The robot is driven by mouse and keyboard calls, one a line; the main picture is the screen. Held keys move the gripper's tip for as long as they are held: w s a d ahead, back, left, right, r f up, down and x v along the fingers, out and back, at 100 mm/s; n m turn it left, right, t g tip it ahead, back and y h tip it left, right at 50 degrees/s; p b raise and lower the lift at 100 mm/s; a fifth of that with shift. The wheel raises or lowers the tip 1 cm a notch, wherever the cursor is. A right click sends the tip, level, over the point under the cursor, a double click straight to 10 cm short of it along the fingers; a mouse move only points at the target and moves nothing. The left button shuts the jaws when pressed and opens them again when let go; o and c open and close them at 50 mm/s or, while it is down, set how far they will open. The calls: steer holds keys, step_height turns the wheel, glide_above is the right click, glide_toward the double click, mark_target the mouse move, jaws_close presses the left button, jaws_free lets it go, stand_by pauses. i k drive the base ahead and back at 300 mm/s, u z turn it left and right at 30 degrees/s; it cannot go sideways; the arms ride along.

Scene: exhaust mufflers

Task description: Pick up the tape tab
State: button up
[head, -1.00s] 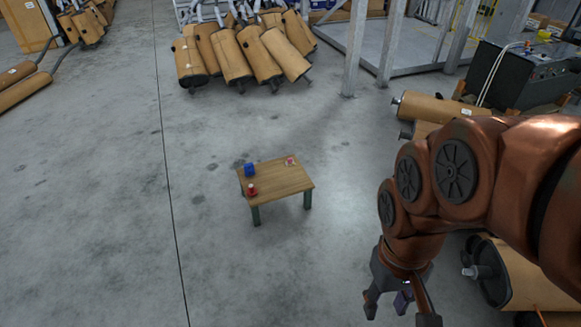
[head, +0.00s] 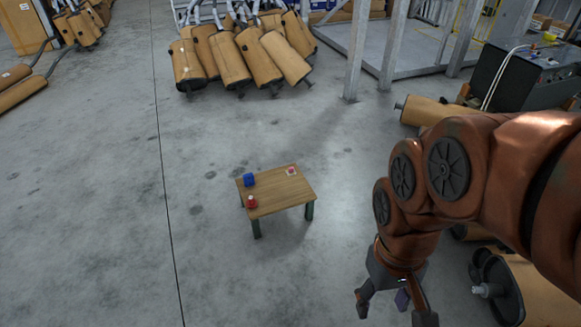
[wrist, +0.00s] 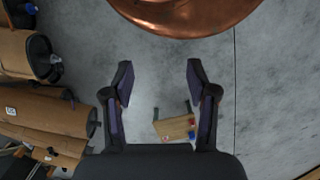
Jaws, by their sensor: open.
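A small wooden table with dark green legs (head: 272,197) stands alone on the floor, left of my arm in the head view. On it are a blue block (head: 249,180), a red item (head: 252,202) and a small flat red-and-white piece (head: 291,170) at the far right corner. The flat piece may be the tape tab; it is too small to be sure. My gripper (head: 393,308) hangs open and empty, right of the table and apart from it. In the wrist view, the table (wrist: 172,129) shows small, beyond the open fingers (wrist: 159,72).
Tan mufflers (head: 232,62) are heaped at the back. More mufflers (head: 528,285) lie at the right, near my arm. A metal frame with posts (head: 353,50) and a dark machine (head: 520,80) stand behind. The concrete floor around the table is clear.

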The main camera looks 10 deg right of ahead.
mark_target(292, 171)
steer(key=u, duration=0.05)
steer(key=k, duration=0.35)
steer(key=z, duration=1)
steer(key=i, duration=1.95)
steer(key=u, duration=1.7)
steer(key=i, duration=1.05)
steer(key=u, duration=1)
